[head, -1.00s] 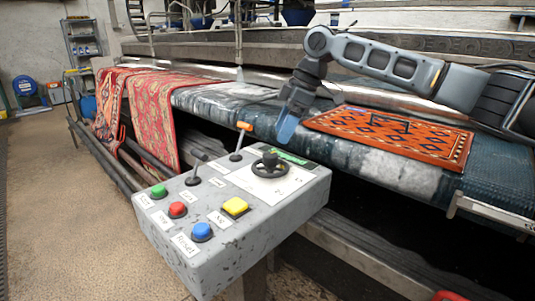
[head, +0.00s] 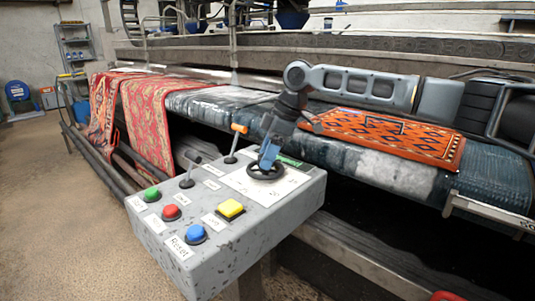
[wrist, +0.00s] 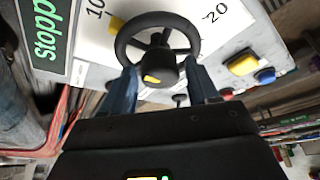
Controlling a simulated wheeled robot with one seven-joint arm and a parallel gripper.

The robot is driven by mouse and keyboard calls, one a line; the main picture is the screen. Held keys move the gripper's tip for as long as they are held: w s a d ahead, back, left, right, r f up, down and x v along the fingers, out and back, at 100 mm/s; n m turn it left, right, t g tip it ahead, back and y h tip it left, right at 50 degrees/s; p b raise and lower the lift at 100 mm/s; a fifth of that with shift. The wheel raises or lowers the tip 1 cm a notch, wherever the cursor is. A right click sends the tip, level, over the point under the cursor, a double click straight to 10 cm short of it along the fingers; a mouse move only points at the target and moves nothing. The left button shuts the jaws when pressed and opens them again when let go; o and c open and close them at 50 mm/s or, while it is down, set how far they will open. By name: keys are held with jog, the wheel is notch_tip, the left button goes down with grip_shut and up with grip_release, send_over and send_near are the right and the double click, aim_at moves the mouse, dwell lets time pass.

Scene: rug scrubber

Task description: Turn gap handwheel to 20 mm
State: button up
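The black gap handwheel (head: 267,173) sits on top of the grey control box, with spokes and a central hub in the wrist view (wrist: 158,62). Its scale shows "10" (wrist: 95,9) at left and "20" (wrist: 215,13) at right. A yellow mark (wrist: 116,23) lies beside the rim near the 10, and another yellow mark shows on the hub. My gripper (head: 267,157) is directly above the wheel, pointing down. In the wrist view its two blue fingers (wrist: 161,85) stand apart on either side of the hub; I cannot tell whether they touch the wheel.
The control box (head: 250,230) carries green (head: 151,194), red (head: 171,212), blue (head: 195,234) and yellow (head: 230,209) buttons. Two levers, one orange-tipped (head: 239,129) and one black-tipped (head: 192,158), stand close left. A green "Stopped" display (wrist: 45,25) adjoins the scale. Rugs lie on the conveyor behind.

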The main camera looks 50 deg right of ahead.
jog(key=c, duration=0.8)
jog(key=shift+c, duration=0.2)
jog(key=shift+r+p, duration=0.15)
jog(key=shift+p, duration=0.2)
